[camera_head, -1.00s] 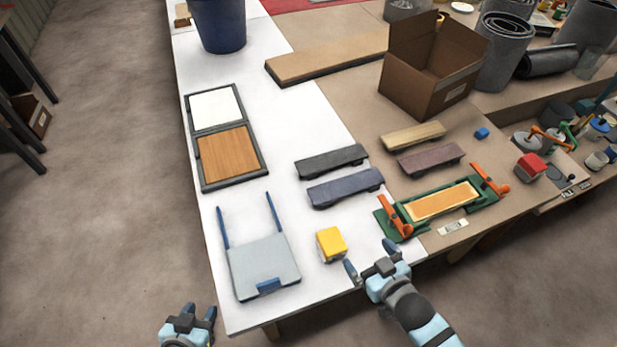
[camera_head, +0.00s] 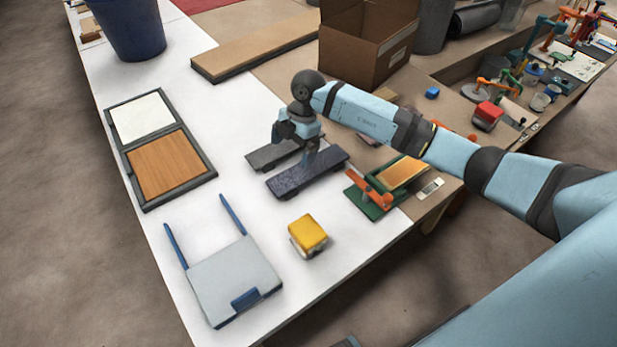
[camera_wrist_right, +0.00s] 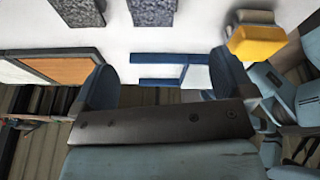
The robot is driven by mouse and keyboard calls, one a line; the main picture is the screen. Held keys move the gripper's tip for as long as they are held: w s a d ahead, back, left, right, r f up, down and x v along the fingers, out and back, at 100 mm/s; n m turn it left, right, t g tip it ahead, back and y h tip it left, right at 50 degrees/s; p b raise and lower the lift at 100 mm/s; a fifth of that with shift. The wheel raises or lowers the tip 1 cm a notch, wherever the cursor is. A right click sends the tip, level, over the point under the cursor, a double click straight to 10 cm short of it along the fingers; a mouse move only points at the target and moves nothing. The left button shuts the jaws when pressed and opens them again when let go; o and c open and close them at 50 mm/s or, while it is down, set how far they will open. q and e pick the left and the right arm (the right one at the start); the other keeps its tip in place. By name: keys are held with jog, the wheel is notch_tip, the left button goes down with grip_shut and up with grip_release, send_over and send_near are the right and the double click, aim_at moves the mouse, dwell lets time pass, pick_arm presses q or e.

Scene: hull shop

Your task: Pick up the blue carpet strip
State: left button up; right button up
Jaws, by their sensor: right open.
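The blue carpet strip (camera_head: 288,181) is a dark blue-grey bar on the white part of the table, next to a dark grey strip (camera_head: 262,157). Whether a finger touches the strip cannot be told. My left gripper is not in view.
A yellow block (camera_head: 308,233) and a grey panel with blue bars (camera_head: 235,282) lie nearer the front. A framed board (camera_head: 168,165) lies left. A green frame with orange clamps (camera_head: 372,203) stands right. A cardboard box (camera_head: 350,50) stands behind.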

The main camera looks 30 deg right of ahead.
jog(key=w+d+r+m+h, duration=0.2)
jog(key=d+h, duration=0.1)
jog(key=d, duration=0.3)
send_over(309, 169)
jog(key=f, duration=0.8)
jog(key=shift+w+d+f+b, duration=0.15)
jog(key=shift+w+d+b, duration=0.15)
jog(key=shift+w+d, duration=0.1)
jog(key=shift+s+d+f, duration=0.15)
jog(key=shift+f, duration=2.6)
jog(key=c, duration=0.9)
